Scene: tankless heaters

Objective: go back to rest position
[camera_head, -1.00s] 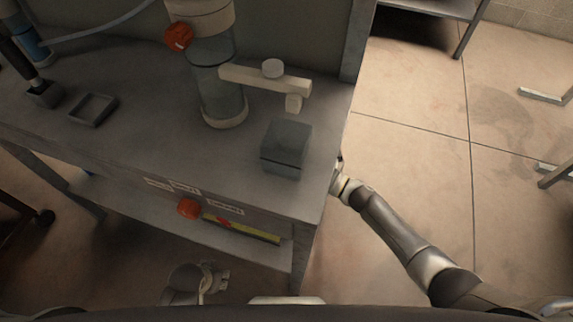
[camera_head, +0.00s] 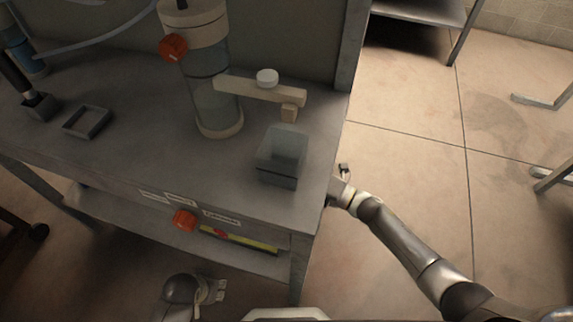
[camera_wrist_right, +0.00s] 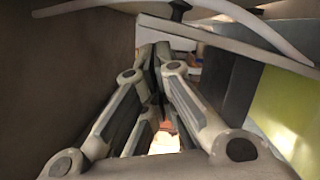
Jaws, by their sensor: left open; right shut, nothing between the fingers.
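My left gripper (camera_head: 216,291) shows low in the head view, in front of the table and below its top. It is open, with nothing seen in it. My right arm comes in from the lower right in the head view. My right gripper (camera_head: 341,176) is at the table's right edge, small and partly hidden. In the right wrist view my right gripper (camera_wrist_right: 158,75) is shut with nothing between its fingers.
Open floor (camera_head: 410,170) lies to the right.

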